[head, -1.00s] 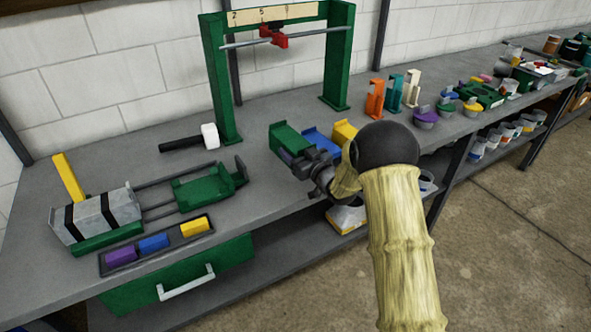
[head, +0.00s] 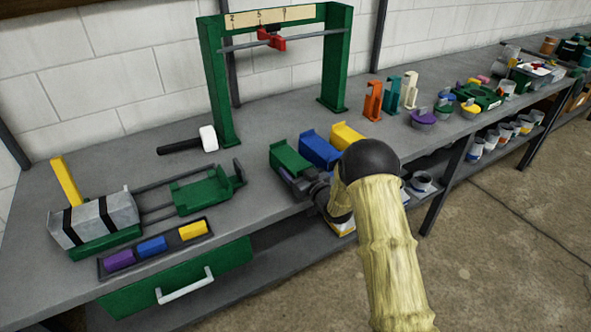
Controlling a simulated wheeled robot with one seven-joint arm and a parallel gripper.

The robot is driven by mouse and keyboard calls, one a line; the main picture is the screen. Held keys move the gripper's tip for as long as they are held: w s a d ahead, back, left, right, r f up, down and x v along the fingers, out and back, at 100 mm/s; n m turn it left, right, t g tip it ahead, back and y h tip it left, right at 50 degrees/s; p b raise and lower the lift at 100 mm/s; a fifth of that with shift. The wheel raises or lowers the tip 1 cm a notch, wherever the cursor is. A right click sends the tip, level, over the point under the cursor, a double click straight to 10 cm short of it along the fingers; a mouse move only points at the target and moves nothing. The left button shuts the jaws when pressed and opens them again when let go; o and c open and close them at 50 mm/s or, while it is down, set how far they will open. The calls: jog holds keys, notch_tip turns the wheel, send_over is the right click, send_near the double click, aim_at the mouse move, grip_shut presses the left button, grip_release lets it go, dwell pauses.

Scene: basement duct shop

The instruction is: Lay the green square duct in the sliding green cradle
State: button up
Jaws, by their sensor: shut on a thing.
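The green square duct (head: 289,156) is at the bench's front edge, left of a blue piece. My gripper (head: 298,180) is on the near side of the duct and shut on it. The fingertips are mostly hidden by the duct and my wrist. I cannot tell whether the duct is clear of the bench. The sliding green cradle (head: 205,193) lies on two dark rails to the left. It is empty, with raised end lips, and well apart from the duct.
A blue piece (head: 319,150) and a yellow piece (head: 347,135) stand right of the duct. A strapped grey block (head: 93,218) is left of the cradle. A tray (head: 157,248) holds small coloured blocks. A mallet (head: 207,139) and a green frame (head: 217,85) stand behind.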

jog(key=shift+f, duration=0.1)
jog(key=o, duration=1.1)
jog(key=shift+s+d+f, duration=0.1)
jog(key=shift+d, duration=0.05)
jog(key=b+v, duration=0.3)
jog(key=v, duration=1.4)
jog(key=shift+s, duration=0.15)
